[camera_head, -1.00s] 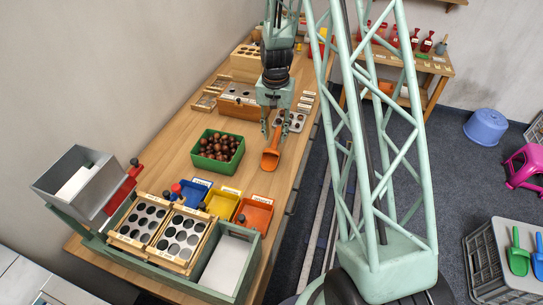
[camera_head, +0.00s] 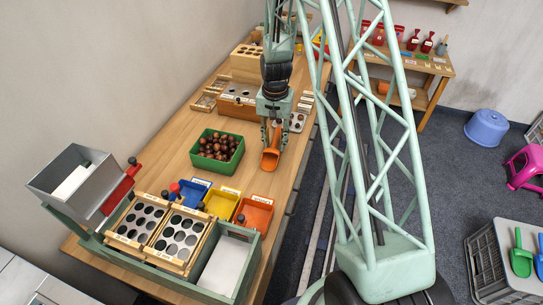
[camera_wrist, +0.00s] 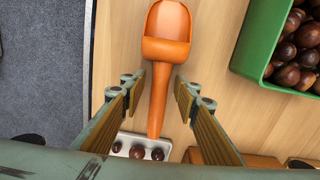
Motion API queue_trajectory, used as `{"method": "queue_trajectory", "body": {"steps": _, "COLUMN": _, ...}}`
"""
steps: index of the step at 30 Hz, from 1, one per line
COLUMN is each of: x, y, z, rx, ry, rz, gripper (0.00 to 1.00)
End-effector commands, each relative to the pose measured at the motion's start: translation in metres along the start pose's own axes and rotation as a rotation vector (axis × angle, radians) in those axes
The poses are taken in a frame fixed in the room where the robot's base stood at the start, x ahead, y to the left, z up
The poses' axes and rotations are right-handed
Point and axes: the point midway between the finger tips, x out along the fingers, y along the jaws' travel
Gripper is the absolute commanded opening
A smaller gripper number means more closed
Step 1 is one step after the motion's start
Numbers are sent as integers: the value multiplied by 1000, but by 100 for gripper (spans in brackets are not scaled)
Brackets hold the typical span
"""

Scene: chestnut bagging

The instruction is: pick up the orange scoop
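The orange scoop (camera_head: 270,158) lies on the wooden table, to the right of the green crate of chestnuts. Its bowl points toward the front of the table and its handle runs back under my gripper (camera_head: 271,128). In the wrist view the scoop (camera_wrist: 167,40) has its handle (camera_wrist: 158,100) between the two fingers of my gripper (camera_wrist: 157,97). The fingers are open, with a gap on each side of the handle. I cannot tell how high they are above the table.
The green crate (camera_head: 194,155) with chestnuts stands close to the left of the scoop. A small metal tray (camera_wrist: 125,140) with chestnuts lies by the handle's end. Blue, yellow and orange bins (camera_head: 254,215) stand in front. Some bare wood (camera_head: 180,128) shows left of the crate.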

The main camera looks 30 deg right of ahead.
Motion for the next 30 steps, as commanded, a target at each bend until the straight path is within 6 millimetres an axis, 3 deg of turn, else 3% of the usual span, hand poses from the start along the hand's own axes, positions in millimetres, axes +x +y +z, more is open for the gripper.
{"method": "queue_trajectory", "body": {"steps": 7, "x": 0, "y": 0, "z": 0, "rx": 0, "ry": 0, "rz": 0, "gripper": 28}}
{"method": "queue_trajectory", "body": {"steps": 17, "x": 0, "y": 0, "z": 0, "rx": 0, "ry": 0, "rz": 0, "gripper": 0}}
{"method": "queue_trajectory", "body": {"steps": 30, "x": -5, "y": 0, "z": 0, "rx": 0, "ry": 1, "rz": 0, "gripper": 0}}
